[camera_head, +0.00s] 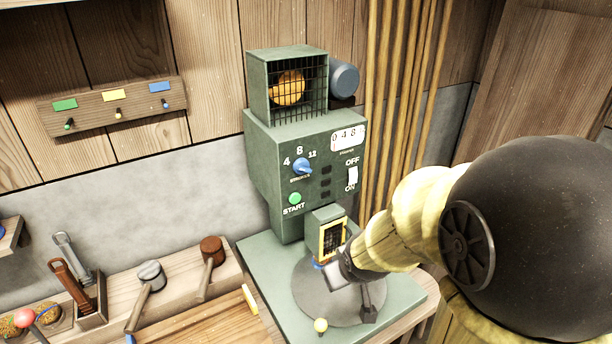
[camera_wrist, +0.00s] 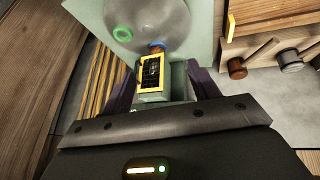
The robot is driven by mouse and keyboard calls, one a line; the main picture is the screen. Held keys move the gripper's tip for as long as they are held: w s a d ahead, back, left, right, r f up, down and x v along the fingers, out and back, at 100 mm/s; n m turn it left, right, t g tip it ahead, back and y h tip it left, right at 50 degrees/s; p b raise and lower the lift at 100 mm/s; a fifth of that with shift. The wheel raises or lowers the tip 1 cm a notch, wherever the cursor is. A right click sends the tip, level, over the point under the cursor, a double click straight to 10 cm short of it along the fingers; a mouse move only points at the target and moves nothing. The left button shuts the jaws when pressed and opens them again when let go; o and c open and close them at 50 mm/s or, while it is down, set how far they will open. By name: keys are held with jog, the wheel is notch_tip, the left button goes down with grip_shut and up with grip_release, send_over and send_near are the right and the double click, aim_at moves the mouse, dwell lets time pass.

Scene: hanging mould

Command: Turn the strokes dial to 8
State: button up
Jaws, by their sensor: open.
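The strokes dial (camera_head: 302,166) is a blue knob on the front of the green machine (camera_head: 262,150), with the marks 4, 8 and 12 around its top. Its exact pointer direction is too small to tell. My gripper (camera_head: 338,270) is low in front of the machine, beside the yellow-framed guard and over the grey round plate, below and right of the dial. In the wrist view my gripper (camera_wrist: 160,88) has its two dark fingers spread apart, with the yellow-framed guard (camera_wrist: 151,72) seen between them. The dial does not show in the wrist view.
A green START button (camera_head: 295,198) is below the dial, and a white OFF/ON switch (camera_head: 352,175) is to its right. Mallets (camera_head: 211,250) lie at left.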

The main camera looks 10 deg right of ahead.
jog(key=w+d+r+n+t+b, duration=0.3)
jog(key=w+d+r+n+t, duration=0.1)
jog(key=w+n+t, duration=0.25)
notch_tip(320, 180, up, 7)
jog(key=a+n+t+y+b, duration=0.2)
jog(key=n+t+y+b, duration=0.1)
jog(key=n+y, duration=0.3)
jog(key=shift+w+n+t, duration=0.35)
jog(key=shift+n+t, duration=0.1)
jog(key=shift+t, duration=0.4)
jog(key=shift+w+a, duration=0.1)
jog(key=p, duration=0.9)
send_near(305, 170)
jog(key=p+x, duration=0.3)
jog(key=x, duration=0.6)
jog(key=shift+w+a, duration=0.1)
jog(key=shift+w, duration=0.1)
